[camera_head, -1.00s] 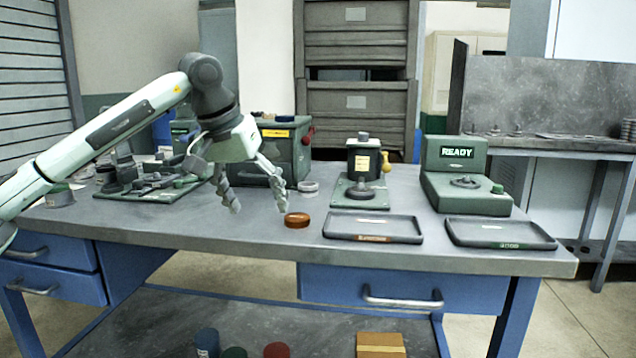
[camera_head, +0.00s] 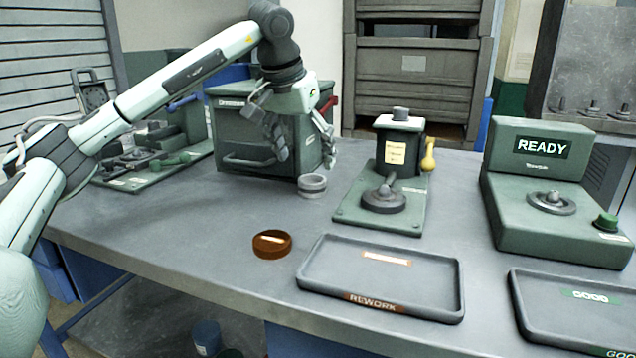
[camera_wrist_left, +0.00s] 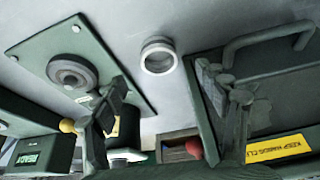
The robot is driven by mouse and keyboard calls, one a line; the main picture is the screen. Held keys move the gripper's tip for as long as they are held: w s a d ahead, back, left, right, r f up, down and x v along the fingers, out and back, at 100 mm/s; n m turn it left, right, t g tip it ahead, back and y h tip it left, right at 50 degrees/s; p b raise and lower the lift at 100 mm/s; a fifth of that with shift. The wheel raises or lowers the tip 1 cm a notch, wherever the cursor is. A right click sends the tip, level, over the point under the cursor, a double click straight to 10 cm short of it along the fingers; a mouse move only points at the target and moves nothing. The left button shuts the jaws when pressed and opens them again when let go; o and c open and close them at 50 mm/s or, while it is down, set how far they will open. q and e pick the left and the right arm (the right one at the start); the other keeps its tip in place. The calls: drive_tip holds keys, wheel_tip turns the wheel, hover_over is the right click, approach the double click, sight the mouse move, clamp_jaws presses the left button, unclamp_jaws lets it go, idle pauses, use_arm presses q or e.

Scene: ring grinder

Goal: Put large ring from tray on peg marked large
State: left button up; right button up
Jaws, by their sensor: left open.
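My left gripper (camera_head: 306,158) is open and empty, pointing down in front of the green cabinet, near a pale grey ring (camera_head: 312,190). In the left wrist view the ring (camera_wrist_left: 158,56) shows between and beyond the open fingers (camera_wrist_left: 163,82), apart from them. The rework tray (camera_head: 455,318) and the good tray (camera_head: 518,300), partly cut off, show no ring in their visible parts. Dark discs or rings sit on the green fixture (camera_head: 384,202) and the READY gauge (camera_head: 551,203). I cannot read any peg marked large. My right gripper is not in view.
An orange-brown round dish (camera_head: 271,246) stands left of the rework tray. The green cabinet (camera_head: 240,135) and the yellow-handled fixture (camera_head: 400,150) flank the ring. Small pegs (camera_head: 592,110) stand on a bench at the back right. The front left bench top is clear.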

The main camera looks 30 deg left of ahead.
sight(310, 175)
use_arm(q)
drive_tip(key=x, duration=0.5)
drive_tip(key=shift+w+f, duration=0.15)
drive_tip(key=shift+f, duration=0.15)
drive_tip(key=c, duration=1.4)
drive_tip(key=shift+r, duration=0.1)
